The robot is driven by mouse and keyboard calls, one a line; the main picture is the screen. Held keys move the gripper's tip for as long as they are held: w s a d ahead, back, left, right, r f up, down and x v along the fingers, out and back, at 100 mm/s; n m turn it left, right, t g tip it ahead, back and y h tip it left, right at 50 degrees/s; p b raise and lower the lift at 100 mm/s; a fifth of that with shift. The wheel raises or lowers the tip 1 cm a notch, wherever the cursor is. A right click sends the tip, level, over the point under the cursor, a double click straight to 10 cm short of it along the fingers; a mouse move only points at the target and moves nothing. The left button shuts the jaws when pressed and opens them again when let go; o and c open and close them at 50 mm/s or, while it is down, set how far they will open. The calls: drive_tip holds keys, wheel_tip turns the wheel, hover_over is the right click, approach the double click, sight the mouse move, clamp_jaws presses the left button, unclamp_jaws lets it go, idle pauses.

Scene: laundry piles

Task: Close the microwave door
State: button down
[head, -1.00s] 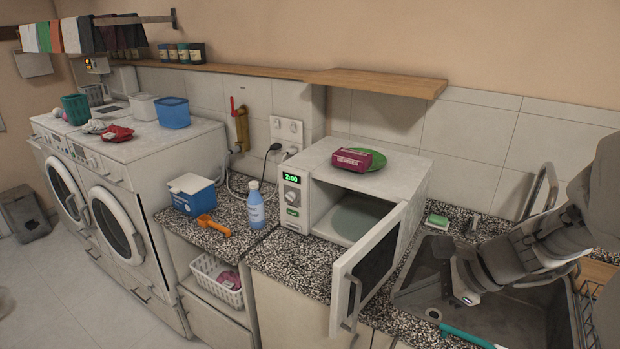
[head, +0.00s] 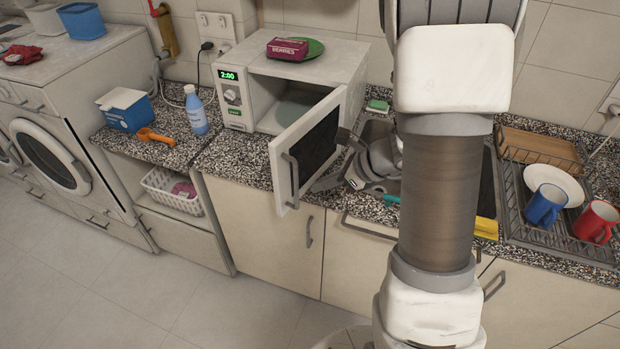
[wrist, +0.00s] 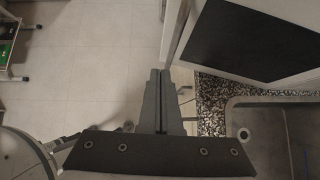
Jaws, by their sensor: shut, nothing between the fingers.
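The white microwave (head: 232,98) stands on the speckled counter with its display reading 2:00. Its door (head: 320,140) is swung wide open toward the front, hinged on the right, with a handle (head: 292,178) near its free edge. The cavity is visible and holds a pale round plate. My gripper (head: 318,186) is low beside the dark-panelled face of the door, partly hidden behind my arm. In the wrist view my gripper (wrist: 160,73) is shut and empty, its tips close to the edge of the door (wrist: 176,35). I cannot tell whether they touch it.
A maroon box (head: 287,49) and green plate lie on the microwave. A blue bottle (head: 196,112), orange scoop (head: 155,137) and blue box (head: 125,110) stand to its left. The sink and a dish rack (head: 570,225) with mugs are to the right. Floor is clear in front.

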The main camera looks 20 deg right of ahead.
drive_tip(key=shift+w+a+r, duration=0.1)
drive_tip(key=shift+w+a, duration=0.8)
drive_tip(key=shift+a, duration=0.25)
drive_tip(key=shift+w+a, duration=0.1)
drive_tip(key=shift+w, duration=0.05)
